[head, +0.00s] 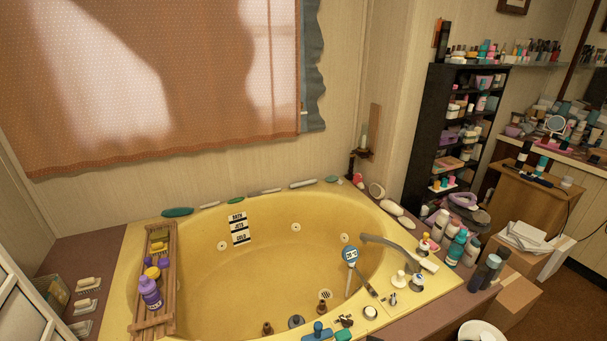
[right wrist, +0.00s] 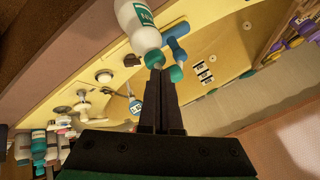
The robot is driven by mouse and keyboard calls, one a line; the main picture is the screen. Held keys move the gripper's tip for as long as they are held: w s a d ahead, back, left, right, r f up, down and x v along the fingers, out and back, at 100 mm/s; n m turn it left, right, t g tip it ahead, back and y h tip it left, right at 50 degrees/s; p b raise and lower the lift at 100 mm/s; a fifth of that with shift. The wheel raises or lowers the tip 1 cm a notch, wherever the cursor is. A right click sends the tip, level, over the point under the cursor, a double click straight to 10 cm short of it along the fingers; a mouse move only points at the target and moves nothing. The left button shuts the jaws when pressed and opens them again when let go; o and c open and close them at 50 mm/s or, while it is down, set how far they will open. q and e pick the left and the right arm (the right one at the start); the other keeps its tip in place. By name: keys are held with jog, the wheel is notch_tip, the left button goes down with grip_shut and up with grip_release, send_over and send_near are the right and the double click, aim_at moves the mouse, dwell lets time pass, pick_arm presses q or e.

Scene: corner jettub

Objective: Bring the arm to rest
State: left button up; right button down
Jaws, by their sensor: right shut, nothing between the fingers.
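My right gripper (right wrist: 160,72) shows in the right wrist view with its two dark fingers together and nothing between them. Its fingertips appear beside a white bottle with a green cap and label (right wrist: 138,24) and a blue object (right wrist: 177,48). I cannot tell whether they touch. In the head view neither of my grippers shows. My left gripper is in no view.
A yellow corner tub (head: 215,265) fills the middle. A wooden rack (head: 167,290) with a purple bottle (head: 149,292) lies across its left side. Bottles (head: 456,248) crowd the right ledge, near a grey tap (head: 395,249) and cardboard box (head: 515,300). A black shelf (head: 425,125) stands behind.

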jog(key=s+d+f+n+g+h, duration=0.1)
jog(key=s+d+f+g, duration=0.15)
jog(key=s+f, duration=0.65)
jog(key=s+d+f+n+g+h, duration=0.1)
jog(key=s+d+f+n, duration=0.15)
jog(key=s+f, duration=0.65)
jog(key=s+d+f+n+g, duration=0.1)
jog(key=s+d+f, duration=0.1)
jog(key=s, duration=0.8)
jog(key=s+d+f+n+g+h, duration=0.1)
jog(key=s+d+f, duration=0.1)
jog(key=s, duration=0.8)
jog(key=shift+d+f, duration=0.15)
jog(key=shift+d, duration=0.65)
jog(key=shift+g, duration=0.25)
